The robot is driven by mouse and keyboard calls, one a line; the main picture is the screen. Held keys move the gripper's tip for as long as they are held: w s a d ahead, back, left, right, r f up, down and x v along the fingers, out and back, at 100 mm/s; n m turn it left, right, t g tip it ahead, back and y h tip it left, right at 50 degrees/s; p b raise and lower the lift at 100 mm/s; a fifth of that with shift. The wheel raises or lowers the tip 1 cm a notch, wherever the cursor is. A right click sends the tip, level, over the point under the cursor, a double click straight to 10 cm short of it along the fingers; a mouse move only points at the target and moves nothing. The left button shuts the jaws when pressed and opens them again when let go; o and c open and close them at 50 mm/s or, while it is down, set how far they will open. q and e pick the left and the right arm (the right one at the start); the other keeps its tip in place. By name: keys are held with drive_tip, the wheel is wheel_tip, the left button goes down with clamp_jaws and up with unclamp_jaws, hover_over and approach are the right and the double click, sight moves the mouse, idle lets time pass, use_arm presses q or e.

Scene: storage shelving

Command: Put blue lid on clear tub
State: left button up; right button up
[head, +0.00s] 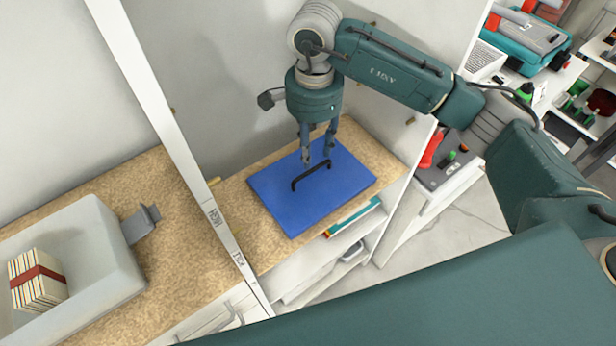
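A flat blue lid (270,205) with a black bar handle (311,175) lies on the speckled tan shelf board in the middle bay. My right gripper (318,160) points down over the lid, its two fingers apart, with the tips close to the far end of the handle. I cannot tell whether they touch it. A pale, greyish tub (105,245) stands on the board at the left, with a grey bracket-like piece (141,223) at its right side. A banded stack (38,281) shows at the tub; its open top is hard to make out. My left gripper is not in view.
A white upright post (190,165) stands between the tub's bay and the lid's bay. A white panel (400,150) closes the lid's bay on the right. Books (355,217) lie on a shelf below. Bare board (165,265) lies right of the tub.

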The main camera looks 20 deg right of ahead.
sight(313, 171)
wheel_tip(313, 171, down, 4)
drive_tip(key=shift+s+d+f+p, duration=0.1)
drive_tip(key=shift+p, duration=0.5)
drive_tip(key=f+p, duration=0.2)
drive_tip(key=f, duration=0.3)
drive_tip(key=shift+w+p, duration=0.3)
drive_tip(key=shift+p, duration=0.1)
drive_tip(key=shift+f, duration=0.2)
clamp_jaws()
